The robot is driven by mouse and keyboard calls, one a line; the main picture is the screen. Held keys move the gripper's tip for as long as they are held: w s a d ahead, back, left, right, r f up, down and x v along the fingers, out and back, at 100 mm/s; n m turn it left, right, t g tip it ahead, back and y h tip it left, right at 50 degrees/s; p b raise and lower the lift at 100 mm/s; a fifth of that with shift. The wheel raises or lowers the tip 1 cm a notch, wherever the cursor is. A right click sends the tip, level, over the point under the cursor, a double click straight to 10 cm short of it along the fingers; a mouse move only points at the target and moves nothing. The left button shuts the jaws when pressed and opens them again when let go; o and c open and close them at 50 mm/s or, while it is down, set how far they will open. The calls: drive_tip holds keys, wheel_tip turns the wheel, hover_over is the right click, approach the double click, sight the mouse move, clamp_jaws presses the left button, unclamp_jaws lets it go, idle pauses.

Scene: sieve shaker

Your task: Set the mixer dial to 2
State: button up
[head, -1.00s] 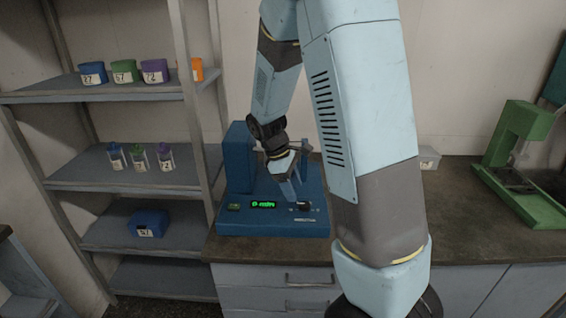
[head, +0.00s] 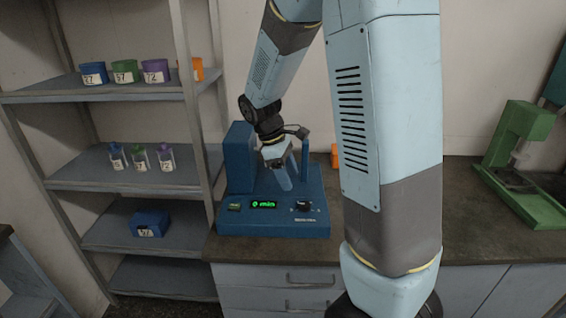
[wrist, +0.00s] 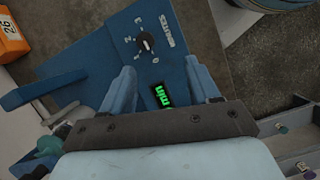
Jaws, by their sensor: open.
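The blue mixer (head: 270,222) stands on the counter. Its black dial (head: 304,205) is on the right of the front panel, next to a green lit display (head: 263,204) that seems to read 0 min. In the wrist view the dial lies beyond the tips of my gripper (wrist: 162,62).
The mixer's blue column (head: 241,158) rises behind. An orange box (head: 335,155) stands behind my arm. A green machine (head: 525,165) is at the right; a shelf with containers (head: 150,222) is at the left.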

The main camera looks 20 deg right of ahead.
drive_tip(key=shift+s+a+r, duration=0.15)
drive_tip(key=shift+a+r, duration=0.15)
drive_tip(key=shift+r, duration=0.45)
drive_tip(key=shift+s+a+r, duration=0.1)
drive_tip(key=shift+a+r, duration=0.15)
drive_tip(key=shift+r, duration=0.55)
drive_tip(key=shift+s+a+r, duration=0.15)
drive_tip(key=shift+a+r, duration=0.15)
drive_tip(key=shift+r, duration=0.45)
drive_tip(key=v, duration=1.3)
drive_tip(key=shift+a+r, duration=0.2)
drive_tip(key=shift+r, duration=0.1)
drive_tip(key=shift+w, duration=0.1)
